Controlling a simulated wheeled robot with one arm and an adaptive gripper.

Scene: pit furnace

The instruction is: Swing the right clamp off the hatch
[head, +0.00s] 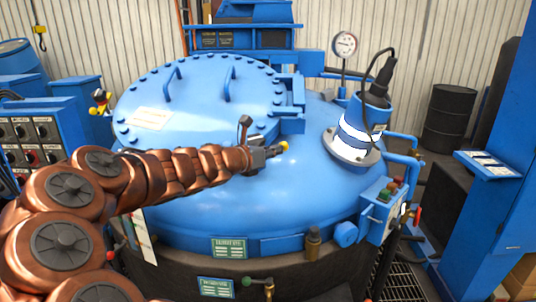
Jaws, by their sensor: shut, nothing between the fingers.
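The hatch (195,88) is a round blue bolted cover on the furnace lid, with two bar handles on top; it looks shut. My gripper (272,152) is shut at the end of my copper-coloured arm, close beside this knob. I cannot tell whether they touch. A left clamp (101,101) with a yellow knob shows at the hatch's left edge.
A blue and white lit cylinder (358,130) with a black cable stands on the lid at the right. A gauge (345,44) stands behind it. A control panel (35,138) is at the left. The lid's front right surface (290,195) is clear.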

